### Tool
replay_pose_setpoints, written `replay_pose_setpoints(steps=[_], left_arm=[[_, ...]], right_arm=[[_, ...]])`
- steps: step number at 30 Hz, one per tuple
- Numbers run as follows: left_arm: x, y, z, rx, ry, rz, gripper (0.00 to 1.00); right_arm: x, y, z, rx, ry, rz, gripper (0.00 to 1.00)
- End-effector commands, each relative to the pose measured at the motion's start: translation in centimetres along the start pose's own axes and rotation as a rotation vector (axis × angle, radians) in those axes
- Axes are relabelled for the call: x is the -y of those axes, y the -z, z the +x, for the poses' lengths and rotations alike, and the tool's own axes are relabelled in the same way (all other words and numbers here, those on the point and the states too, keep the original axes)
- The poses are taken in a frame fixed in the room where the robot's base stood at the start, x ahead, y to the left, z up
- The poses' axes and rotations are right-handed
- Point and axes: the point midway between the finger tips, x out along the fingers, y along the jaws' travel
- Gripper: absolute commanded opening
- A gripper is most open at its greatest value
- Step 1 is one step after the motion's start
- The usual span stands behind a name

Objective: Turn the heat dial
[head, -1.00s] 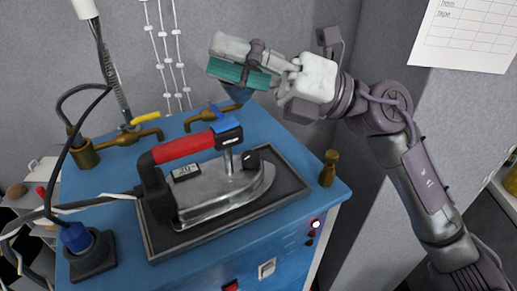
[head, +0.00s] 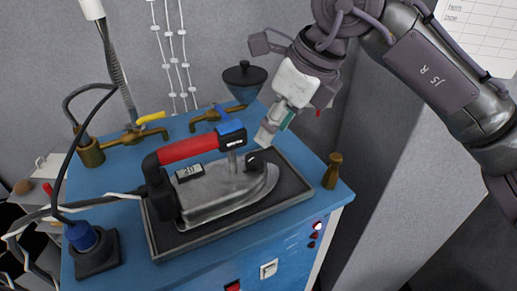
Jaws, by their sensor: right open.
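The iron (head: 222,192) has a red handle and a metal body, and rests on a dark plate (head: 295,192) on the blue station. The heat dial (head: 255,161), a small black knob, sits on the iron's body towards its right end. A small display (head: 189,172) on the iron seems to read 30. My right gripper (head: 265,138) is open, pointing down, just above and behind the dial. I cannot tell whether a fingertip touches the dial. My left gripper is not in view.
A brass post (head: 332,171) stands at the right corner. A cable and hose rise at the left. The front right of the blue top (head: 270,225) is clear.

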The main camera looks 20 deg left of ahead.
Motion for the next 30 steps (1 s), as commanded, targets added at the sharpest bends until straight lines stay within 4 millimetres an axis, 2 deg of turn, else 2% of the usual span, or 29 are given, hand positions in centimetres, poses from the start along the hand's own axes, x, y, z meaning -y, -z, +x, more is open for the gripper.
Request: replay_pose_setpoints(steps=[6,12,16,24,26,30], left_arm=[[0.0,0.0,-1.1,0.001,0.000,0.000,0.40],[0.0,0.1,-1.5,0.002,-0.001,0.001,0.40],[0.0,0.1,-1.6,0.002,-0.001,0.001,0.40],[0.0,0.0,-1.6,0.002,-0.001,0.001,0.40],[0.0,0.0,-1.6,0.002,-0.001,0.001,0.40],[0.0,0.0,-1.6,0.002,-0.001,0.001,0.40]], right_arm=[[-0.1,-0.1,4.5,0.000,-0.005,0.000,0.46],[-0.1,-0.1,7.1,0.002,-0.003,-0.001,0.46],[-0.1,-0.1,7.9,0.002,-0.002,-0.001,0.46],[-0.1,-0.1,8.1,0.003,-0.001,-0.001,0.46],[-0.1,-0.1,8.1,0.003,-0.001,-0.001,0.39],[0.0,-0.1,8.1,0.003,-0.001,-0.001,0.16]])
